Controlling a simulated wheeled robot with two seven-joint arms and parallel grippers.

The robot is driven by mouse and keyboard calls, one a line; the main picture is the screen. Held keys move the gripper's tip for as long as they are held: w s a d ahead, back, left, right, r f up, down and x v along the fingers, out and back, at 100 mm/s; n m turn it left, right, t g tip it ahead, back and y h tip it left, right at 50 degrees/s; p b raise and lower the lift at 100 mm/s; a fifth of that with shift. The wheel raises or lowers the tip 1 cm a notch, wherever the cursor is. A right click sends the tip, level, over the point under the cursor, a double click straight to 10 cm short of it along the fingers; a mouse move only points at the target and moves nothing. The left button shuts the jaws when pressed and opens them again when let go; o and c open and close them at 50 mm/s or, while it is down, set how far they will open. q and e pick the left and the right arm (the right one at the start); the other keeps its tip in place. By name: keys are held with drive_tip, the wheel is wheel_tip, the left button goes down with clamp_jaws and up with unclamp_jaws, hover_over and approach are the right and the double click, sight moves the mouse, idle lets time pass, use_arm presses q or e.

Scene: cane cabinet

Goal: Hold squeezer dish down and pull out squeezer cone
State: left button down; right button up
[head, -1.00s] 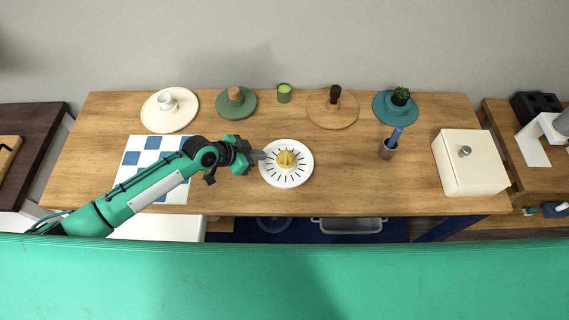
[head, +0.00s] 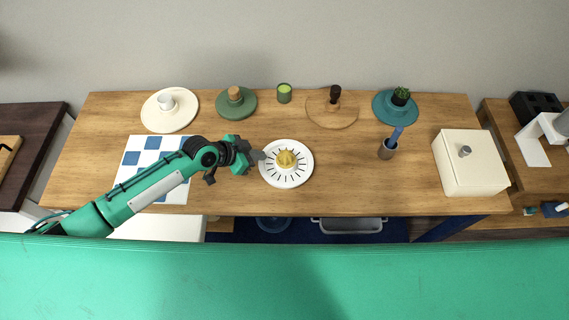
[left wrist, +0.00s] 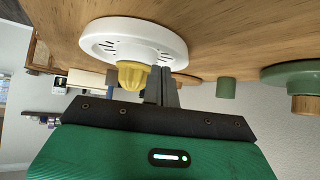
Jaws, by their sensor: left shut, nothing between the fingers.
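The white squeezer dish (head: 287,178) with dark radial slots lies flat on the wooden table, near the middle. The yellow ribbed squeezer cone (head: 286,159) stands at its centre. Both show in the left wrist view, the dish (left wrist: 100,43) and the cone (left wrist: 131,75). My left gripper (head: 259,155) is at the left rim of the dish, with its fingers (left wrist: 162,86) together and empty. I cannot tell whether the fingertips touch the rim. My right gripper is not in view.
A blue and white checked board (head: 150,143) lies under my left arm. Along the back stand a cream plate (head: 150,118) with a cup, a green lidded dish (head: 236,109), a green cup (head: 284,96) and a wooden disc (head: 332,118). A cream box (head: 469,175) stands at right.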

use_arm(q)
drive_tip(key=shift+f+b, duration=0.7)
drive_tip(key=shift+f, duration=0.15)
idle(0.3)
idle(1.3)
